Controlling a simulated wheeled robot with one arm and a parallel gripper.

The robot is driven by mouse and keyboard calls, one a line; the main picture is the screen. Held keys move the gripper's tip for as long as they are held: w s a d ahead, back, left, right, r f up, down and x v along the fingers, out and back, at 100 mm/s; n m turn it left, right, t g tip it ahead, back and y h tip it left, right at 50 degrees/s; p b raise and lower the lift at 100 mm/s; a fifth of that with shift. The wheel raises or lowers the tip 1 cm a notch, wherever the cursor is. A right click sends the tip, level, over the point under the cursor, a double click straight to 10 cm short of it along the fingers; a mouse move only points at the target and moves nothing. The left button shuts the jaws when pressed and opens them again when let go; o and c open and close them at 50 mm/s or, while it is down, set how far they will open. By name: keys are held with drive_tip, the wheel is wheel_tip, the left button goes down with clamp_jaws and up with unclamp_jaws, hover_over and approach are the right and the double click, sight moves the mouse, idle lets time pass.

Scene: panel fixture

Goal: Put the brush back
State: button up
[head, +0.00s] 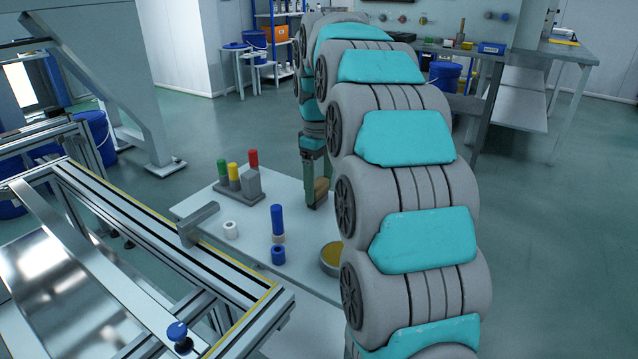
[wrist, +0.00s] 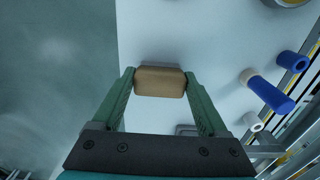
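A tan, wood-coloured block with rounded edges, which I take to be the brush (wrist: 160,81), sits between the fingertips of my gripper (wrist: 160,83). Both fingers touch its sides in the wrist view. In the head view my gripper (head: 315,190) points down over the right part of the white table (head: 215,205), with the tan brush (head: 321,190) at its tips. No bristles show. I cannot tell whether the brush touches the table. A grey rack (head: 236,194) with upright green, yellow and red cylinders stands left of my gripper.
A blue upright cylinder (head: 277,220), a blue ring (head: 278,255), a white roll (head: 230,230) and a round tin (head: 330,258) with yellow contents stand nearer on the table. A grey bracket (head: 198,222) sits by the metal frame (head: 170,245). The table between rack and gripper looks clear.

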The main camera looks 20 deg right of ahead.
sight(319, 183)
drive_tip(key=o, duration=0.3)
drive_tip(key=shift+r, duration=3.9)
